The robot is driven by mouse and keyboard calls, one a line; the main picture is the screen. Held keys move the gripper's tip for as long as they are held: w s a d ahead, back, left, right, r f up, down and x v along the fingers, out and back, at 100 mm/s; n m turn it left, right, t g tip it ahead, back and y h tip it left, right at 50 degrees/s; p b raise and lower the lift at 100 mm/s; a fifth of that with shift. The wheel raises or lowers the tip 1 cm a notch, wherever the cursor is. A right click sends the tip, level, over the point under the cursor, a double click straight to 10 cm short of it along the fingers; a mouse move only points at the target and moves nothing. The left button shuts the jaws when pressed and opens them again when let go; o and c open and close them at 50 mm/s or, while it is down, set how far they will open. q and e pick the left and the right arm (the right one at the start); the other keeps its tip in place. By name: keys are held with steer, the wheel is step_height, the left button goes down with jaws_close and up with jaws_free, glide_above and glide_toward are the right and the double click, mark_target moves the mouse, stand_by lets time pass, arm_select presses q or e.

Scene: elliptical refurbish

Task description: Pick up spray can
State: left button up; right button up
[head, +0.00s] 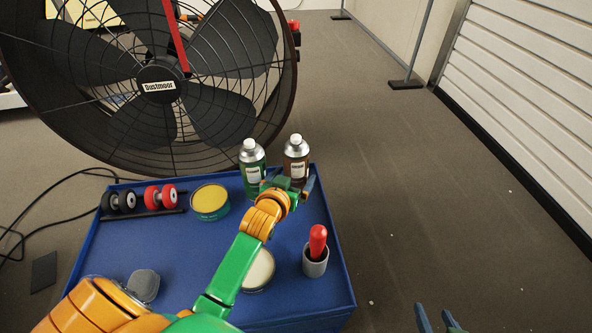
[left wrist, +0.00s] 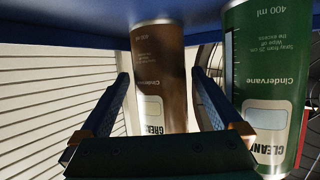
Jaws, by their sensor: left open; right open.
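Two spray cans with silver tops stand upright at the far edge of the blue tray table: a brown can (head: 297,158) and, left of it, a green can (head: 251,160). My left gripper (head: 291,187) is open at the near side of the brown can. In the left wrist view, which is upside down, the brown can (left wrist: 158,70) shows between the open fingers (left wrist: 165,105), with a gap on each side. The green can (left wrist: 268,80) is outside the fingers, close to one of them. My right gripper (head: 438,320) is open and empty at the bottom edge, off the table.
The blue table (head: 180,245) also holds a yellow-topped tin (head: 209,201), red and black rollers (head: 160,197), a pale round tin (head: 258,270), a grey lidded piece (head: 143,286) and a red-handled tool in a grey cup (head: 316,250). A large fan (head: 158,87) stands behind.

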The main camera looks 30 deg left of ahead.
arm_select(q)
steer(key=shift+b+x, duration=0.65)
steer(key=shift+x, duration=0.55)
steer(key=shift+w, duration=0.1)
steer(key=c, duration=1.4)
arm_select(e)
steer(key=w+a+r+t+y, duration=0.1)
steer(key=w+a+r+t, duration=0.1)
steer(key=w+r+t, duration=0.3)
step_height(320, 180, up, 4)
steer(key=shift+a+r+t+y, duration=0.15)
steer(key=shift+t+y, duration=0.15)
steer(key=shift+t, duration=0.2)
arm_select(q)
steer(key=shift+o, duration=0.2)
arm_select(e)
steer(key=shift+w, duration=0.1)
